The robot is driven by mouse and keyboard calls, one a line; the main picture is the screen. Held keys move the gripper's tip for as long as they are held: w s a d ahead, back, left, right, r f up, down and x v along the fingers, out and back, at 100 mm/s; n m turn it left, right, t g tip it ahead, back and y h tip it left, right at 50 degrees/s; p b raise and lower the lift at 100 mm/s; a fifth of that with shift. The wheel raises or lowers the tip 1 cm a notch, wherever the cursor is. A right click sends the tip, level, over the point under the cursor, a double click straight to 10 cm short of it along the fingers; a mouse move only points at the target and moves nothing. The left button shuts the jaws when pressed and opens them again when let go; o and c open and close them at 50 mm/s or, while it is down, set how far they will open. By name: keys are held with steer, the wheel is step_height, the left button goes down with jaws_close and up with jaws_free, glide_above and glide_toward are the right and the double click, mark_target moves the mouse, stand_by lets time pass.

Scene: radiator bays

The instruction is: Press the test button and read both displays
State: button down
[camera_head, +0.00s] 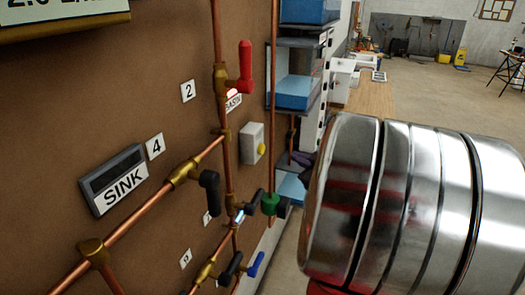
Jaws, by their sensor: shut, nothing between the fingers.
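A pale box (252,143) with a yellow button (262,149) is mounted on the brown board, right of a vertical copper pipe. A dark display unit labelled SINK (113,180) is on the board at the left; its window looks dark and I can read no figure on it. A small red and white label (233,100), which seems to read BASIN, is partly hidden behind the pipe by the red lever; I cannot make out a second display there. My shiny arm fills the right side. My gripper cannot be made out.
Copper pipes with a red lever (245,66), black levers (209,192), a blue lever (256,264) and a green fitting (269,203) stand out from the board. A sign (62,12) is cut off at top left. Open floor lies beyond my arm.

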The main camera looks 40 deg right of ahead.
mark_target(261, 149)
steer(key=w+a, duration=0.3)
steer(key=w, duration=0.3)
stand_by(0.3)
steer(key=shift+w+a, duration=0.15)
stand_by(1.7)
steer(key=shift+w+a, duration=0.15)
steer(key=shift+w, duration=0.2)
steer(key=shift+w+a, duration=0.25)
steer(key=shift+w, duration=0.15)
stand_by(1.2)
steer(key=shift+s+d, duration=0.45)
steer(key=shift+s, duration=0.35)
steer(key=shift+s, duration=0.15)
